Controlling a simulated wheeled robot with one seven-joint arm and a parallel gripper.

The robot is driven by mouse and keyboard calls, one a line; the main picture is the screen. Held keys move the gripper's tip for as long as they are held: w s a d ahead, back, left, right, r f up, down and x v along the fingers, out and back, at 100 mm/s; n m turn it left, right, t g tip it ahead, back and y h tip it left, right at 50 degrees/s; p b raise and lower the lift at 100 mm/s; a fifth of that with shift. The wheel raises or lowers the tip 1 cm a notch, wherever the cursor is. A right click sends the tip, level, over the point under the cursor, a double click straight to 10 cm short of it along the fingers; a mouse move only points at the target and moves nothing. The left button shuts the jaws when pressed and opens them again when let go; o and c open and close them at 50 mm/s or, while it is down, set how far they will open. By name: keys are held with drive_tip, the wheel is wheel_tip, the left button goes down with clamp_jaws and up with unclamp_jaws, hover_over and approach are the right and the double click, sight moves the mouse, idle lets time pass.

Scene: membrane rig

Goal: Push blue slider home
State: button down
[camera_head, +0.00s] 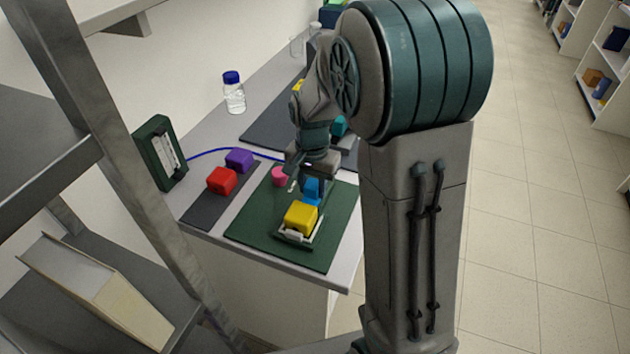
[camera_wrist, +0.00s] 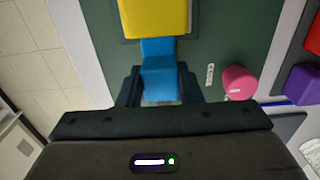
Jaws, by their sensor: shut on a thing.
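The blue slider (camera_head: 311,189) sits on the green board (camera_head: 250,222), directly behind a yellow block (camera_head: 300,216) in the head view. In the wrist view the blue slider (camera_wrist: 158,72) lies between the two fingers of my gripper (camera_wrist: 158,88), and its far end meets or nearly meets the yellow block (camera_wrist: 153,18). My gripper (camera_head: 312,186) points down at the board and is shut on the blue slider. The fingers hide part of the slider's sides, and the arm covers part of the board in the head view.
A pink round knob (camera_wrist: 238,82) stands on the board beside my gripper. A red block (camera_head: 221,181) and a purple block (camera_head: 239,160) stand on a dark mat to the left. A green gauge box (camera_head: 159,153) and a blue-capped bottle (camera_head: 233,95) are farther left and back.

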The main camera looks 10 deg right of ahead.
sight(313, 186)
drive_tip(key=c, duration=1)
unclamp_jaws()
drive_tip(key=shift+r, duration=0.1)
wheel_tip(313, 186, up, 14)
drive_tip(key=shift+b, duration=0.45)
drive_tip(key=shift+s, duration=0.1)
drive_tip(key=s+d+f+n+t, duration=0.1)
drive_tip(key=s+f+n, duration=0.1)
drive_tip(key=s, duration=0.7)
drive_tip(key=s+d+f+n+t, duration=0.1)
drive_tip(key=s+f+n+t, duration=0.1)
drive_tip(key=s+n, duration=0.3)
drive_tip(key=s, duration=0.4)
